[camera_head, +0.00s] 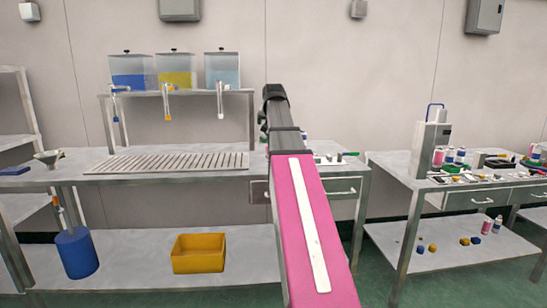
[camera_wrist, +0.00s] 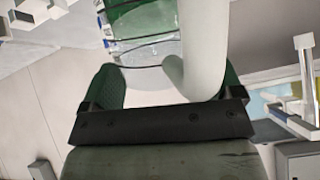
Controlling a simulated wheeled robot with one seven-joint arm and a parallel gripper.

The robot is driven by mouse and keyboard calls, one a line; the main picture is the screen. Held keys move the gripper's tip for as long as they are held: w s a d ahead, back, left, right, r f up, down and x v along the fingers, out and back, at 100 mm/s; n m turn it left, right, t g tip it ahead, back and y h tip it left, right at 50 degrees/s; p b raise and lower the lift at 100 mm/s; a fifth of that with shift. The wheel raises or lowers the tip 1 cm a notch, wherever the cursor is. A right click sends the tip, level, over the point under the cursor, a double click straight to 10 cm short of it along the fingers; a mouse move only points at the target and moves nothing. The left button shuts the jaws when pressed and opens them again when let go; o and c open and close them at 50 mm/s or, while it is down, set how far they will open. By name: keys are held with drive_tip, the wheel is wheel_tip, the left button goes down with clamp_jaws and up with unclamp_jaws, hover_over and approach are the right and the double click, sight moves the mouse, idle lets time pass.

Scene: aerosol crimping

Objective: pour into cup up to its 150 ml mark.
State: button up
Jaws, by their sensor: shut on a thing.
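My gripper (camera_wrist: 168,82) shows in the wrist view as a dark bar with two green fingers. It is shut on a clear vessel, which I take to be the cup (camera_wrist: 148,50); dark lines cross its wall. A pale curved piece like a handle (camera_wrist: 206,50) rises beside the vessel. I cannot tell the liquid level or read the 150 ml mark. In the head view my arm hides the gripper and cup. Three clear tanks stand on a raised shelf: blue (camera_head: 130,80), yellow (camera_head: 174,79) and pale blue (camera_head: 222,77), each with a tap below.
A slatted drain grate (camera_head: 165,162) lies on the bench under the taps. A funnel (camera_head: 48,157) stands at the bench's left. A yellow bin (camera_head: 198,253) and a blue container (camera_head: 77,252) are on the lower shelf. A cluttered second bench (camera_head: 400,165) stands at right.

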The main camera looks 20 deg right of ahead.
drive_tip(key=shift+w+f, duration=0.1)
drive_tip(key=shift+f, duration=0.05)
drive_tip(key=shift+f+g+y, duration=0.35)
drive_tip(key=shift+g+y, duration=0.05)
drive_tip(key=shift+w, duration=0.1)
idle(0.4)
drive_tip(key=shift+w+d+f+g+y, duration=0.2)
drive_tip(key=shift+f+g+y, duration=0.1)
drive_tip(key=shift+f+g, duration=0.15)
idle(0.3)
drive_tip(key=shift+w+d+f+g, duration=0.15)
drive_tip(key=shift+g, duration=0.1)
drive_tip(key=shift+f+y, duration=0.1)
drive_tip(key=shift+y, duration=0.2)
drive_tip(key=shift+m, duration=0.3)
